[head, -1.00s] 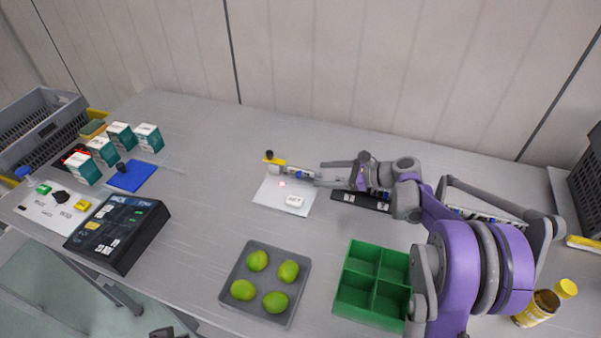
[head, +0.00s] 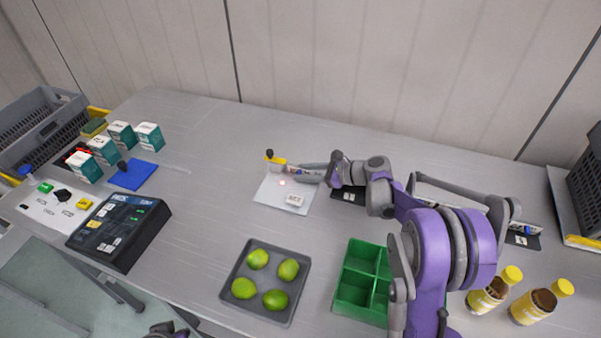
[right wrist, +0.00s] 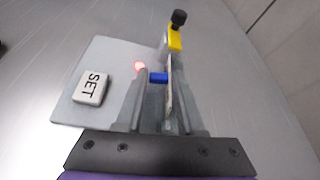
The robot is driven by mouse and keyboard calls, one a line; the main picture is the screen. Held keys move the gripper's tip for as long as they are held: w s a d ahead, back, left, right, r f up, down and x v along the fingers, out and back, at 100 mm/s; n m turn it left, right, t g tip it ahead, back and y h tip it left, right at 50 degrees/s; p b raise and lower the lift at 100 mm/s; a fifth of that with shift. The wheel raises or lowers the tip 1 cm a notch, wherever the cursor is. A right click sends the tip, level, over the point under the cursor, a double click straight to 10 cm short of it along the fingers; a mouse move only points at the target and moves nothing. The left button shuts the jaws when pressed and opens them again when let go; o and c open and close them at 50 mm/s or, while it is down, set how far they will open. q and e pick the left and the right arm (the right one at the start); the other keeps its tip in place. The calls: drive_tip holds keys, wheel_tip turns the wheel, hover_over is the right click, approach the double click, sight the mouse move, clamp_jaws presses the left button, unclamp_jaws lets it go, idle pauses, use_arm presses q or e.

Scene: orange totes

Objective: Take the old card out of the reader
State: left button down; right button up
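The reader is a pale plate (head: 270,196) with a red light, a white SET button (head: 294,199) and a yellow part with a black knob (head: 275,159) at its back edge. The plate (right wrist: 72,113) and SET button (right wrist: 91,87) also show in the right wrist view. There a thin pale card (right wrist: 169,88) stands edge-on between the fingers of my right gripper (right wrist: 160,85), close to the right finger. A gap with a small blue piece shows on its left, so the gripper looks open around it. A dark part at the bottom edge may be my left gripper (head: 165,330); its fingers are unclear.
A grey tray of limes (head: 240,290) and a green divided box (head: 352,290) stand in front. A black keypad box (head: 120,232), a switch panel (head: 50,212) and several cartons (head: 149,135) are at left. Yellow-capped bottles (head: 535,305) stand at right.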

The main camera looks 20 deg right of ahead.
clamp_jaws()
